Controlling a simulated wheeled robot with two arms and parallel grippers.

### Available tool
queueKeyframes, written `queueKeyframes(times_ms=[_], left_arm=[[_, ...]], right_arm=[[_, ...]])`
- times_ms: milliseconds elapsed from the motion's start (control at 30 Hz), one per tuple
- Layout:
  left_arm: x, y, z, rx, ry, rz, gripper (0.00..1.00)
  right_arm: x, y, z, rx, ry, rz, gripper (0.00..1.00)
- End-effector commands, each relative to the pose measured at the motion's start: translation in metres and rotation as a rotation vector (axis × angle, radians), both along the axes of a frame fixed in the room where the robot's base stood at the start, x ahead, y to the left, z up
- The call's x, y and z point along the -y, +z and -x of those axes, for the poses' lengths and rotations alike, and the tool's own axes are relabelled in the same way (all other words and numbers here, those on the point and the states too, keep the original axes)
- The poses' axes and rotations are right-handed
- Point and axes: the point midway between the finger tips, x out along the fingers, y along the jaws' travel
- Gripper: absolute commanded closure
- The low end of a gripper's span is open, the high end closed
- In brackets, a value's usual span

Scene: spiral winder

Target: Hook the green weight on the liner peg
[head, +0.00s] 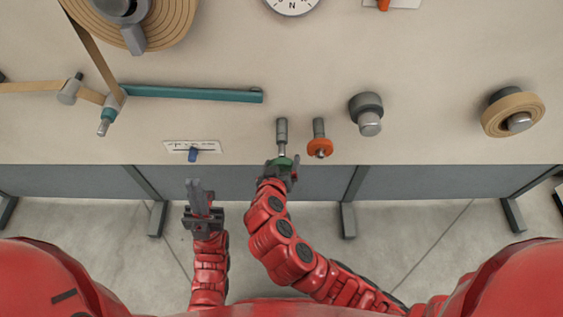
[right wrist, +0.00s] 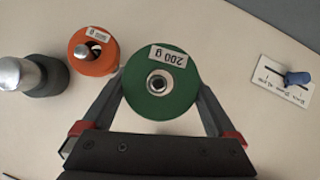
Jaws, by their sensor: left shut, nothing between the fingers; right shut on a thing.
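The green weight is a disc with a "200 g" label and a central hole. It shows large in the right wrist view (right wrist: 146,97) and small in the head view (head: 284,161). My right gripper (head: 279,165) is shut on its rim, one finger on each side. A metal peg end shows in the hole. In the head view a grey peg (head: 282,130) reaches towards the weight; I cannot tell how far the weight sits on it. No label naming the liner peg is legible. My left gripper (head: 199,186) is shut and empty, left of the right arm.
An orange weight (head: 319,147) hangs on a peg close to the right of the green one. A grey knob (head: 367,114) and a tan roll (head: 512,114) are further right. A label plate with a blue slider (head: 193,155) and a teal bar (head: 195,94) are left.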

Motion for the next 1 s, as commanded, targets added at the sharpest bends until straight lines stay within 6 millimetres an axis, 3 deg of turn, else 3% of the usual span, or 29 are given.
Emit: queueKeyframes(times_ms=[800, 1000], left_arm=[[0.000, 0.044, 0.000, 0.000, 0.000, 0.000, 1.00], [0.000, 0.032, 0.000, 0.000, 0.000, 0.000, 1.00]], right_arm=[[0.000, 0.004, -0.068, 0.000, -0.001, -0.002, 1.00], [0.000, -0.004, -0.071, 0.001, 0.000, -0.003, 1.00]])
